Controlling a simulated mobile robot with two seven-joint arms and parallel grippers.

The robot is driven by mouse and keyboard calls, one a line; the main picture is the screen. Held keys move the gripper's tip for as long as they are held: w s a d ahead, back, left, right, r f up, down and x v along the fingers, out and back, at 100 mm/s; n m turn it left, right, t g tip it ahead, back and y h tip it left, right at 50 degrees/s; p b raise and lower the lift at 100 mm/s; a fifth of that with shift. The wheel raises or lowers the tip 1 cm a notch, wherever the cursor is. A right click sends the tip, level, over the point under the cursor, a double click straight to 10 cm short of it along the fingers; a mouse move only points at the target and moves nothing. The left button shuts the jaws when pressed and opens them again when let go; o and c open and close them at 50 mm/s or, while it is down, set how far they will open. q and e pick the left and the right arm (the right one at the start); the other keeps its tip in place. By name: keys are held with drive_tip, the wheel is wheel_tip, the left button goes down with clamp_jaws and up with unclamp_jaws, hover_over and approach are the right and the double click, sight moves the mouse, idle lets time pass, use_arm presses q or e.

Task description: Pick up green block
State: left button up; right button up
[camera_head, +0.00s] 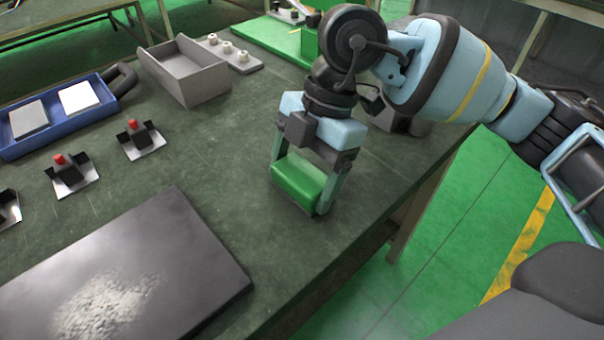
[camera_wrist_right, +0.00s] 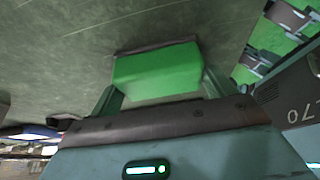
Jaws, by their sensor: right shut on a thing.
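The green block (camera_head: 298,181) is between the fingers of my right gripper (camera_head: 299,190), near the right edge of the dark green table (camera_head: 225,165). The gripper points down and is shut on the block. The block also shows in the right wrist view (camera_wrist_right: 158,72), with a finger on each side of it. A dark strip shows along its far edge there. I cannot tell whether the block touches the table or is just above it. My left gripper is not in view.
A dark slab (camera_head: 190,245) with pale powder lies at the front left. Small brackets with red knobs (camera_head: 133,124), a blue tray (camera_head: 100,108) and a grey open box (camera_head: 200,88) stand to the left and back. The table between the slab and box is clear.

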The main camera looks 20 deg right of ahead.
sight(294, 178)
drive_tip(key=shift+r, duration=0.7)
wheel_tip(294, 178, up, 2)
drive_tip(key=shift+r+p, duration=0.2)
drive_tip(key=shift+p, duration=0.15)
drive_tip(key=s+a+r+p, duration=0.1)
drive_tip(key=s+a, duration=0.1)
drive_tip(key=s, duration=1.3)
drive_tip(key=shift+s+a, duration=0.4)
